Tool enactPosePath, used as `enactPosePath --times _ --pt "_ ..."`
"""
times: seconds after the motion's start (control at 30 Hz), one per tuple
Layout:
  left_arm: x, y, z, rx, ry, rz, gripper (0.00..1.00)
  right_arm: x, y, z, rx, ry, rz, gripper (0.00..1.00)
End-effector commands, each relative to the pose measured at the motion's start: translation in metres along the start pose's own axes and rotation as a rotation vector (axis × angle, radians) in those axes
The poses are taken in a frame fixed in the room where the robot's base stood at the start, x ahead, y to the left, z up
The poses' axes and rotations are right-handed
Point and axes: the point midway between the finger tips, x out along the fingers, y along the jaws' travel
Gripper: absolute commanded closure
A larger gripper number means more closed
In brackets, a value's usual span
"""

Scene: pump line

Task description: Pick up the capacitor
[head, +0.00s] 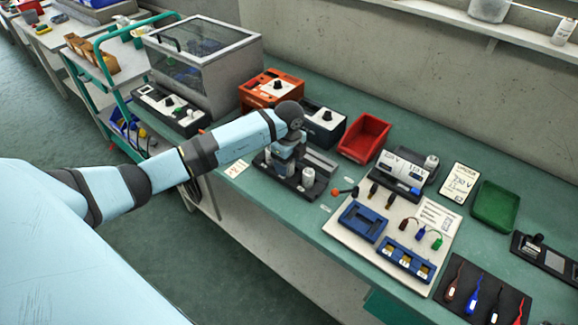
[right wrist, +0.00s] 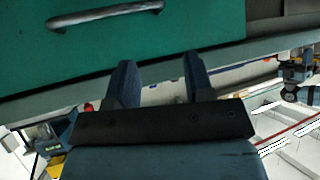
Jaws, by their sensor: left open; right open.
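A small grey-white cylinder that looks like a capacitor (head: 308,177) stands upright on a black base plate (head: 310,192) on the bench. Another pale cylinder (head: 431,162) stands by the meter-like unit further right; I cannot tell for sure which is the capacitor. My left gripper (head: 284,162) points down over the left part of the black base, just left of the first cylinder. It is open, and its fingers are small and partly hidden by the wrist. My right gripper (right wrist: 161,80) is open and empty in the right wrist view, below a green drawer front (right wrist: 150,40).
A red bin (head: 364,138) and black and orange control boxes (head: 272,90) stand behind the base. A white board with blue trays (head: 362,222) and a green bin (head: 495,206) lie to the right. A clear-lidded cabinet (head: 203,60) stands left.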

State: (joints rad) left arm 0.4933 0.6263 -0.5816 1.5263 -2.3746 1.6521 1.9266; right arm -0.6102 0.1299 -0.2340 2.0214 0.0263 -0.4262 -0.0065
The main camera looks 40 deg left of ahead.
Motion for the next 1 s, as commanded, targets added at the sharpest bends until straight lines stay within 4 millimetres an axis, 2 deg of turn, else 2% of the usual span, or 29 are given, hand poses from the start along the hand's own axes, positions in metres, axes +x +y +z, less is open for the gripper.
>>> enactPosePath --times 0.1,0.27,0.37,0.5,0.53,0.83,1.0 --pt "0.009 0.0 0.0 0.001 0.0 -0.001 0.35 0.0 0.0 0.001 0.0 -0.002 0.0 0.52" --pt "0.009 0.0 0.0 0.001 0.0 -0.001 0.35 0.0 0.0 0.002 0.0 -0.003 0.0 0.52" --pt "0.009 0.0 0.0 0.001 0.0 -0.001 0.53 0.0 0.0 0.002 0.0 -0.004 0.0 0.52" --pt "0.009 0.0 0.0 0.001 0.0 -0.001 0.85 0.0 0.0 0.002 0.0 -0.004 0.0 0.52" --pt "0.009 0.0 0.0 0.001 0.0 -0.001 0.89 0.0 0.0 0.002 0.0 -0.004 0.0 0.52" --pt "0.007 0.0 0.0 0.001 0.0 -0.001 0.89 0.0 0.0 0.001 0.0 -0.002 0.0 0.52" --pt "-0.004 -0.001 0.0 0.001 0.0 -0.003 0.89 0.0 0.0 0.0 0.0 -0.001 0.0 0.52"
